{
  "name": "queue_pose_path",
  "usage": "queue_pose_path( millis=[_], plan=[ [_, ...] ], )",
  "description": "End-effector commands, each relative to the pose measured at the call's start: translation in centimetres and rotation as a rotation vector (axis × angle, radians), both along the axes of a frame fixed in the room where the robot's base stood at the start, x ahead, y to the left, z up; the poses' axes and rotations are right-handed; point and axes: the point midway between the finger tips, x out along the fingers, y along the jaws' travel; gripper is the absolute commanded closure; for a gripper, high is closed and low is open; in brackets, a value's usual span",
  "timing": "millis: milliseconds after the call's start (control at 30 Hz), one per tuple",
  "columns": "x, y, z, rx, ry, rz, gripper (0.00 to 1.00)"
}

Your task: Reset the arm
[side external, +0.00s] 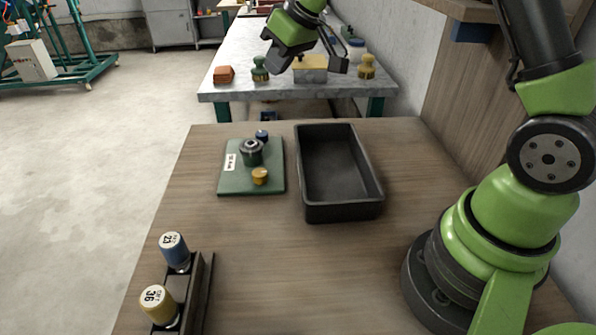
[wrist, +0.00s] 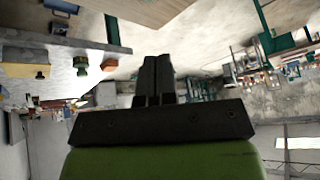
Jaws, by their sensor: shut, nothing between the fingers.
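My gripper (side external: 305,50) is raised high at the top middle of the side view, in front of the marble-topped table in the background. In the wrist view the two dark fingers (wrist: 157,78) are together with nothing between them. The wrist view is tilted and shows the room rather than the wooden table's work area. My gripper is apart from every object on the wooden table (side external: 290,270).
A black tray (side external: 369,208) and a green board (side external: 232,187) with several small parts lie on the wooden table. A dark rack (side external: 203,290) at the front left holds a blue spool (side external: 174,250) and a yellow spool (side external: 158,304). The table's middle front is clear.

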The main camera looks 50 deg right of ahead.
Motion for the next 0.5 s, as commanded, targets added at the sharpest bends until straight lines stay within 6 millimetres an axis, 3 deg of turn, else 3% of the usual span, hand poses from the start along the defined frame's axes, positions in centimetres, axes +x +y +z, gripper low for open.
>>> queue_pose_path(
  millis=[33, 200, 333, 500],
  plan=[
    [-1.6, 0.9, 2.4, 0.017, -0.012, -0.018, 1.0],
    [-7.6, 3.4, 7.5, 0.079, -0.017, -0.102, 1.0],
    [-12.8, 4.9, 9.9, 0.127, -0.02, -0.171, 1.0],
    [-19.7, 6.1, 10.8, 0.189, -0.024, -0.263, 1.0]
  ],
)
